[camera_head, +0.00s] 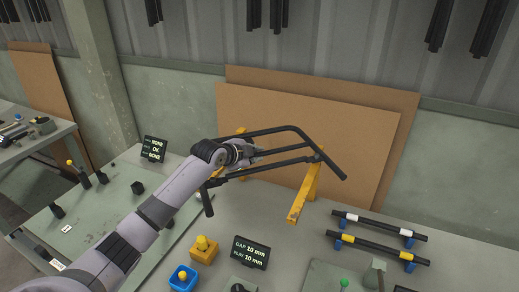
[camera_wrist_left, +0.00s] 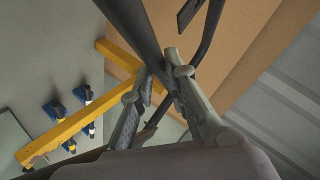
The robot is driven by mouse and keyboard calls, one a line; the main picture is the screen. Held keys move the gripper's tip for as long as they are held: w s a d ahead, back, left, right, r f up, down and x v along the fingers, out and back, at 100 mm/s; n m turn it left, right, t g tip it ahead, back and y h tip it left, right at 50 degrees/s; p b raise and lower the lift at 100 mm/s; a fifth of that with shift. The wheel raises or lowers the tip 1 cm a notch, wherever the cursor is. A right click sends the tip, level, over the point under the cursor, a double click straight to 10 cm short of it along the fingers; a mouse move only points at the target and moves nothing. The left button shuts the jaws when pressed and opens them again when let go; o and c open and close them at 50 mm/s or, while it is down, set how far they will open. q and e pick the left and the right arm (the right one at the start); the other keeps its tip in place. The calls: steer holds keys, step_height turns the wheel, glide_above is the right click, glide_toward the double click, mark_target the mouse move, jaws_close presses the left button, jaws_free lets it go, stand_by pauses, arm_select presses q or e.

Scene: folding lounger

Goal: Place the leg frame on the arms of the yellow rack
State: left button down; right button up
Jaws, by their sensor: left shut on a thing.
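The leg frame (camera_head: 268,168) is a black bent-tube frame in the middle of the head view, at the yellow rack. My left gripper (camera_head: 250,153) is shut on one of its bars, and the dark tube (camera_wrist_left: 138,28) runs up from between the fingers (camera_wrist_left: 160,72) in the left wrist view. The yellow rack (camera_head: 304,192) has its right arm under the frame's right part; its left part is mostly hidden by my arm and the frame. The rack also shows in the left wrist view (camera_wrist_left: 68,126). I cannot tell whether the frame touches the arms. My right gripper is not in view.
Two black bars with white and yellow bands (camera_head: 375,240) lie on blue supports at the right of the bench. A gap display (camera_head: 251,252) and blue and yellow button boxes (camera_head: 183,278) stand in front. Brown boards (camera_head: 300,112) lean behind the rack.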

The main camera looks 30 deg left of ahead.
arm_select(q)
steer(key=shift+w+a+r, duration=0.25)
steer(key=shift+r, duration=0.1)
steer(key=shift+s+f+b, duration=0.15)
steer(key=shift+f+b, duration=0.5)
steer(key=shift+b, duration=0.1)
step_height(320, 180, down, 5)
steer(key=b, duration=0.4)
steer(key=shift+f, duration=0.1)
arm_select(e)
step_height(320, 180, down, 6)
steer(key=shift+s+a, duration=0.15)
